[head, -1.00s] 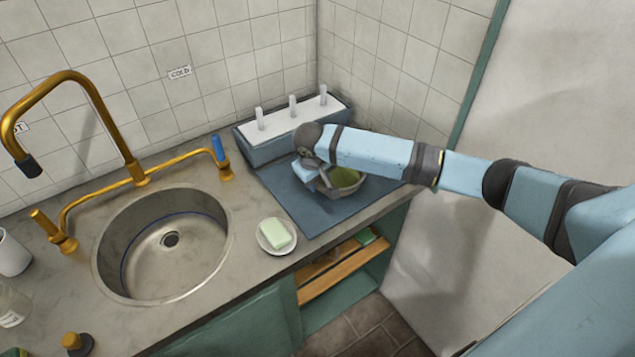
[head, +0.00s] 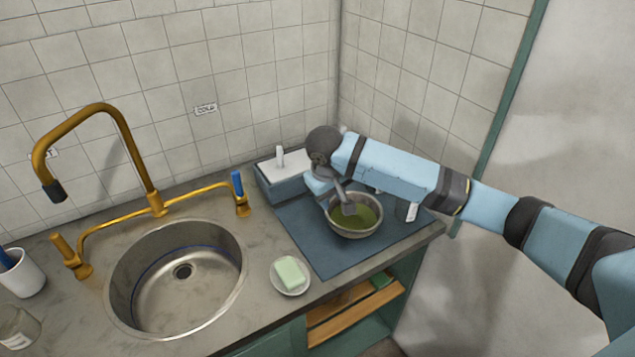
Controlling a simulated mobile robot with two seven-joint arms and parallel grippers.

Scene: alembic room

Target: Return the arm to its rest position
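My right arm reaches in from the right side of the head view, over the right end of the counter. My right gripper (head: 346,207) points down at a metal bowl (head: 354,230) with green contents. Its dark fingers show just over the bowl's left part. I cannot tell whether they touch the bowl or whether they are open or shut. The bowl stands on a blue-grey mat (head: 318,254). My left gripper is not in view.
A round sink (head: 180,290) with a brass tap (head: 125,130) lies left of the mat. Green soap (head: 290,272) sits on a small white dish. A white cup (head: 22,275) is at far left.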

